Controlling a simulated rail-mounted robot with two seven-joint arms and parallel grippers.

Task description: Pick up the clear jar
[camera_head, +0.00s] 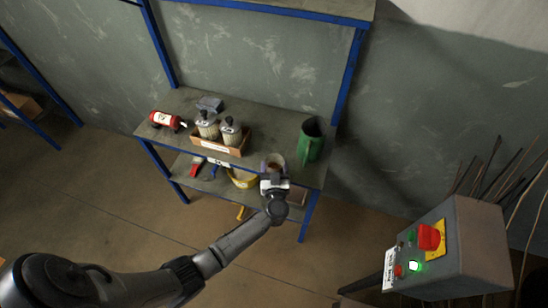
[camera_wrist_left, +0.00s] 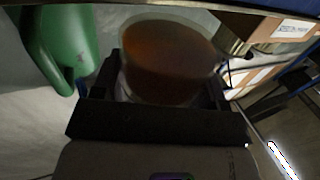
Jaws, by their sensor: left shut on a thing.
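The clear jar (camera_wrist_left: 168,55) shows large in the left wrist view, with brown contents behind its see-through wall. My left gripper (camera_wrist_left: 165,84) is shut on it, with one black finger on each side. In the head view the jar (camera_head: 273,164) is at the front edge of the shelf, partly hidden by my left gripper (camera_head: 274,181). I cannot tell whether the jar touches the shelf. My right gripper is not in view.
A green jug (camera_head: 310,140) stands right of the jar. A cardboard box (camera_head: 213,142) with two bottles (camera_head: 230,131) is to its left, beside a red canister (camera_head: 163,120). A yellow bucket (camera_head: 243,178) is on the lower shelf. A control box (camera_head: 459,250) stands at right.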

